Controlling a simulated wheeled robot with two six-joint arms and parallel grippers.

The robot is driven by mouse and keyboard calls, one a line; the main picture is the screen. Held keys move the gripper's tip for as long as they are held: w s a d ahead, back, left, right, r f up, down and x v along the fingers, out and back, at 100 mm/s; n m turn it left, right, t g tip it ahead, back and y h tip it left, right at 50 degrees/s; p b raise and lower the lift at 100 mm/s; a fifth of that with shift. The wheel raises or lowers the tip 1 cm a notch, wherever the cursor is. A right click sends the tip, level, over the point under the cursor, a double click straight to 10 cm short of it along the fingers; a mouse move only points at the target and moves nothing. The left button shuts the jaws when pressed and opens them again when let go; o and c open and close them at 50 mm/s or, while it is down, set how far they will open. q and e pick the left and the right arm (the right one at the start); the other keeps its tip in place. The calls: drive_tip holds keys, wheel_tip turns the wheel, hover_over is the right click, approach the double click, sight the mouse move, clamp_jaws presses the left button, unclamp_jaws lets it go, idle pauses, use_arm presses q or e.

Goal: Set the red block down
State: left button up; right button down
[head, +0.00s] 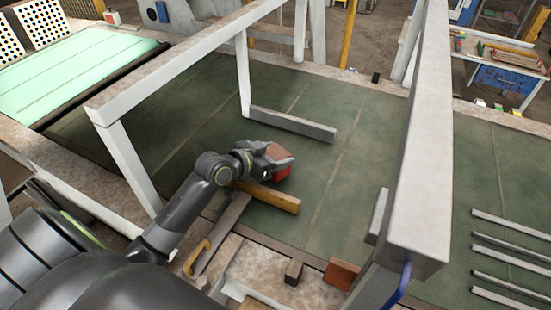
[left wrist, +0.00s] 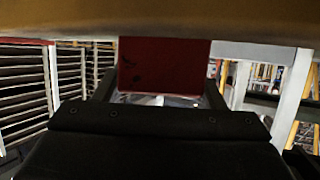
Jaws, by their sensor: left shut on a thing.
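The red block (head: 282,173) is at the end of my left arm, near the middle of the head view, over the green surface (head: 340,200). My left gripper (head: 270,161) is shut on it and partly hides it. I cannot tell whether the block touches the surface. In the left wrist view the red block (left wrist: 165,62) shows as a flat red face between the dark fingers. My right gripper is not in view.
A yellow bar (head: 268,197) lies just in front of the gripper. A grey bar (head: 292,124) lies behind it. A pale frame (head: 190,58) spans above, with posts on both sides. Several grey bars (head: 510,256) lie at right. Green surface right of the block is clear.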

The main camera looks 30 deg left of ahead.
use_arm(q)
drive_tip(key=shift+s+f, duration=0.1)
drive_tip(key=shift+f, duration=0.65)
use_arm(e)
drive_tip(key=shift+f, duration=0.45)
use_arm(q)
drive_tip(key=shift+f, duration=0.15)
drive_tip(key=o, duration=1.1)
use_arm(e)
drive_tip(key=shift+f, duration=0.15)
